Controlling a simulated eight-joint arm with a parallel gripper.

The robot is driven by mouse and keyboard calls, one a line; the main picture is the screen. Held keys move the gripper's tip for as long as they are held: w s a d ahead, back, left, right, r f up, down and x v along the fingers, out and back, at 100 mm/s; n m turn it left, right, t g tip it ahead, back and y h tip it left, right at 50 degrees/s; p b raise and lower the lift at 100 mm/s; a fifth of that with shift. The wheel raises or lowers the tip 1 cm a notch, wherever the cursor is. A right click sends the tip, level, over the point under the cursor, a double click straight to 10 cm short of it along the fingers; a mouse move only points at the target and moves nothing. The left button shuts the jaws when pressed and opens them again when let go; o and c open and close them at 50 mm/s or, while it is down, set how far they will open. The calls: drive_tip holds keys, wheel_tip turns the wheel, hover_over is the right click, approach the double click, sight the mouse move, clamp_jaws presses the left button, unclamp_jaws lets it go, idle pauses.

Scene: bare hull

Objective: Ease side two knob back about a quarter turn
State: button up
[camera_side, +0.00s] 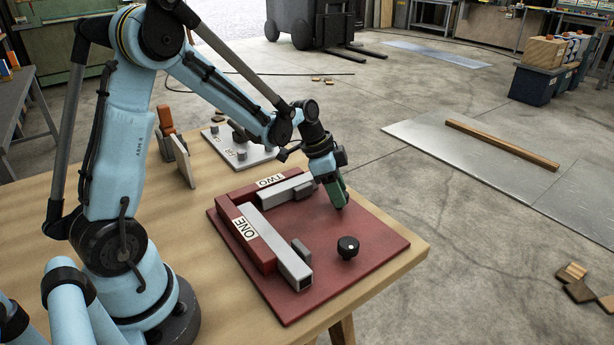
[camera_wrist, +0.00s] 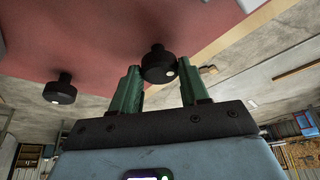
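In the wrist view, a black knob (camera_wrist: 158,66) with a white dot at its lower right sits between the green fingertips of my gripper (camera_wrist: 160,76). The fingers stand close on both sides of it; whether they press on it I cannot tell. In the side view, my gripper (camera_side: 340,203) points down at the red board (camera_side: 376,230), just off the end of the grey bar (camera_side: 284,189) by the TWO label (camera_side: 270,181). It hides that knob there. A second black knob (camera_side: 348,247), also in the wrist view (camera_wrist: 60,90), stands apart near the ONE bar.
The ONE bar (camera_side: 272,243) and its small grey block (camera_side: 301,250) lie left of the second knob. A grey plate with pegs (camera_side: 238,148) and an upright panel (camera_side: 182,159) stand behind.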

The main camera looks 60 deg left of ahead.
drive_tip(key=c, duration=0.5)
drive_tip(key=shift+c, duration=0.2)
drive_tip(key=n+y, duration=0.1)
drive_tip(key=n, duration=0.2)
drive_tip(key=shift+d+n+t, duration=0.15)
drive_tip(key=shift+n+t, duration=0.25)
drive_tip(key=n+y, duration=0.2)
drive_tip(key=n, duration=0.2)
drive_tip(key=shift+s+d+n, duration=0.1)
drive_tip(key=shift+d+n, duration=0.05)
drive_tip(key=shift+n, duration=0.15)
drive_tip(key=n+y, duration=0.1)
drive_tip(key=n, duration=0.3)
drive_tip(key=shift+d+y, duration=0.15)
drive_tip(key=shift+y, duration=0.25)
drive_tip(key=shift+n+g+y, duration=0.4)
drive_tip(key=shift+n+y, duration=0.2)
drive_tip(key=shift+n, duration=1.5)
